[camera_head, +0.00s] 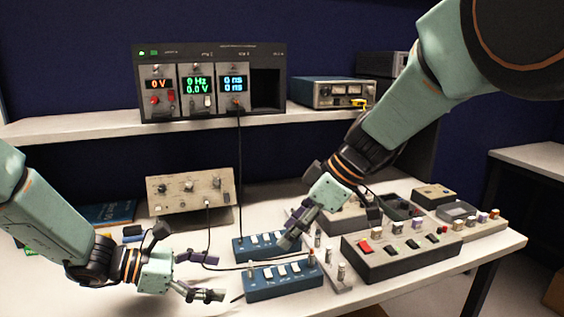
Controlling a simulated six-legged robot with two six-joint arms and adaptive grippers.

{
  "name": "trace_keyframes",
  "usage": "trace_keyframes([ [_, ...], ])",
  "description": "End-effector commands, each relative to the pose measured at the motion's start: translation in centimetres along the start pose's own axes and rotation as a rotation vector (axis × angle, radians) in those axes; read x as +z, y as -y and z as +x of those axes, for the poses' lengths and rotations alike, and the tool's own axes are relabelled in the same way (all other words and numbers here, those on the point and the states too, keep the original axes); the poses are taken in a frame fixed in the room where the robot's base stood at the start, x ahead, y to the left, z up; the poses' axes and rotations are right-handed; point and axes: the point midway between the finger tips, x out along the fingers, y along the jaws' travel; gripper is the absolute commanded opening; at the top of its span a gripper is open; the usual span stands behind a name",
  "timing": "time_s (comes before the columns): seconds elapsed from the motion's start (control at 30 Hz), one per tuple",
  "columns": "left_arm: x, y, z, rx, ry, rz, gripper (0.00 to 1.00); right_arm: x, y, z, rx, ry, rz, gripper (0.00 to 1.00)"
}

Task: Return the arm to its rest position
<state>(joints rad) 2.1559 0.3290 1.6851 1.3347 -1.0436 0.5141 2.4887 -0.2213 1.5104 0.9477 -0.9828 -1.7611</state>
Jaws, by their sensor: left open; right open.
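My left arm comes in from the left, and its gripper (207,276) is open near the front left of the bench. Its fingers are apart with nothing between them, to the left of the front blue switch box. My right arm reaches down from the upper right. Its gripper (292,230) is open and points down at the right end of the rear blue switch box (257,248). The picture does not show clearly whether its fingers touch the box. The front blue switch box (284,282) lies just below it.
A beige instrument (190,190) stands at the back left of the bench (385,291), with a black cable. Grey control boxes (405,255) fill the right side. A shelf (75,127) above carries a rack with lit displays (209,80) and a blue-grey meter unit (332,93).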

Motion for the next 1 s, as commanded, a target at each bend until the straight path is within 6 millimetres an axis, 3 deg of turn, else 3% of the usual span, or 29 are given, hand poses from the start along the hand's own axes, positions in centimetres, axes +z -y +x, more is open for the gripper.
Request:
trace_keyframes([
  [0.2, 0.0, 0.0, -0.8, 0.000, 0.000, 0.000, 0.84, 0.0, 0.0, 0.0, 0.000, 0.000, 0.000, 0.45],
  [0.57, -0.1, 0.1, -0.3, -0.003, -0.002, 0.001, 0.84, 0.0, 0.0, 0.0, 0.000, 0.000, 0.000, 0.45],
  [1.0, -0.1, 0.1, 6.2, -0.005, -0.004, 0.002, 0.84, 0.0, 0.0, 0.0, 0.000, 0.000, 0.000, 0.45],
])
